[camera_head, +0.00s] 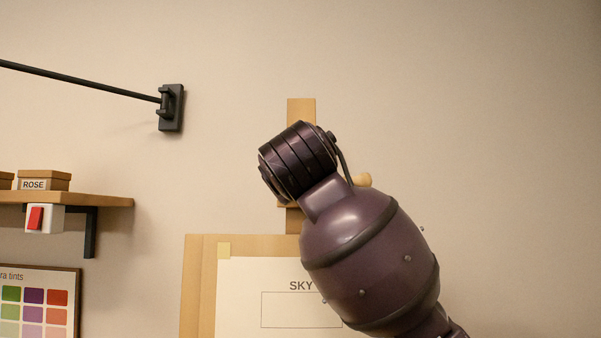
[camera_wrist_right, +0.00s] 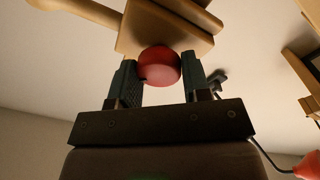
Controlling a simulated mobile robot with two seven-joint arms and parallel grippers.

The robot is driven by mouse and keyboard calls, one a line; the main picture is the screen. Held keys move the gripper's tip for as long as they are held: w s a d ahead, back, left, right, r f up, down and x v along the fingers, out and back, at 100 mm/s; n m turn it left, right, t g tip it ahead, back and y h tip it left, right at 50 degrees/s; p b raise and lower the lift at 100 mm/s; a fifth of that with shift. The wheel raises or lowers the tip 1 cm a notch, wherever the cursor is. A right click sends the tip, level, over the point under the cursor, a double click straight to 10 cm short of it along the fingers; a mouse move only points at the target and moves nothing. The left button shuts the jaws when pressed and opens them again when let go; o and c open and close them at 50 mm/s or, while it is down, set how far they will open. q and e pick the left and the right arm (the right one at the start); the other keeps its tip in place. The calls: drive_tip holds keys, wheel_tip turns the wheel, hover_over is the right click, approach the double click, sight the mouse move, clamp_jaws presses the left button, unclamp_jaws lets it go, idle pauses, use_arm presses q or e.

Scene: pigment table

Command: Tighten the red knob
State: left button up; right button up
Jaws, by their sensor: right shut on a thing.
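The red knob (camera_wrist_right: 160,66) is round and sits against the wooden block (camera_wrist_right: 165,28) of the easel in the right wrist view. My right gripper (camera_wrist_right: 160,70) has one finger on each side of the knob and is shut on it. In the head view my right arm stands in front of the easel (camera_head: 301,112) and hides the knob and the gripper. I cannot tell from these frames how far the knob is turned. My left gripper is in neither view.
A board (camera_head: 196,290) with a paper (camera_head: 240,290) marked SKY stands on the easel. At left are a shelf (camera_head: 105,202) with a ROSE box (camera_head: 45,180), a red switch (camera_head: 36,218), a colour chart (camera_head: 45,308) and a wall-mounted rod (camera_head: 90,81). The wall at right is bare.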

drive_tip(key=shift+n+y+p, duration=0.4)
drive_tip(key=shift+n+y, duration=0.1)
drive_tip(key=shift+n, duration=1.95)
drive_tip(key=shift+n+y+p, duration=0.35)
drive_tip(key=shift+n+y, duration=0.15)
drive_tip(key=shift+n, duration=1.95)
drive_tip(key=o, duration=0.9)
drive_tip(key=shift+s, duration=0.1)
